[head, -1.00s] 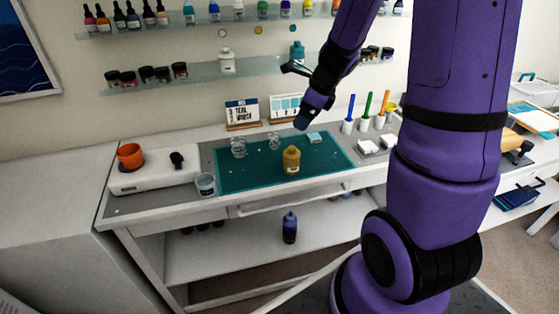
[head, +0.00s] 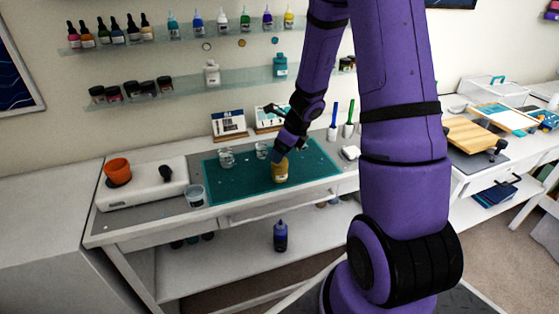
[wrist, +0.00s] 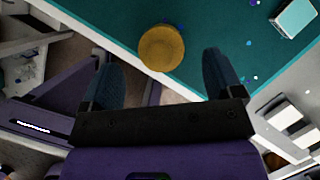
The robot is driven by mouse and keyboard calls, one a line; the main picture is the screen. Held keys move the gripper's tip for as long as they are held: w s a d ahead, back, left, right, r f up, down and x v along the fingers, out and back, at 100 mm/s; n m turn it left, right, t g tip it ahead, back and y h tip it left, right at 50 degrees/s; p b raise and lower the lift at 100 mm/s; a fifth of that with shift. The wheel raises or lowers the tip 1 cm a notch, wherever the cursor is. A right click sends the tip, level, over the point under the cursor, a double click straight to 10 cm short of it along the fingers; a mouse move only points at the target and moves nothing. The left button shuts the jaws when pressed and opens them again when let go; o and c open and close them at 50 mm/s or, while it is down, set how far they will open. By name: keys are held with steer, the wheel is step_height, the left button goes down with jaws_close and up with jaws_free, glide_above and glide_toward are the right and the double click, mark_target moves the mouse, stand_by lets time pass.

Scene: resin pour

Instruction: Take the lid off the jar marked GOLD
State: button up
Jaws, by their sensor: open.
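A gold jar (head: 280,172) stands upright on the teal mat (head: 230,185), near its front edge; no marking on it can be read. In the head view my gripper (head: 279,154) is at the jar's top and partly hides it. In the wrist view the round gold lid (wrist: 162,47) shows from above. My gripper (wrist: 161,75) is open, its two dark fingers apart, with the lid beyond the tips and roughly between their lines. Nothing is between the fingers, and I cannot tell the height gap to the lid.
Clear cups (head: 226,158) stand left of the jar on the mat, and another cup (head: 195,195) stands off its left edge. A pale teal block (wrist: 296,17) lies on the mat. Shelves with bottles hang behind.

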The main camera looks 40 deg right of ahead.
steer(key=shift+x, duration=1.85)
steer(key=c, duration=0.9)
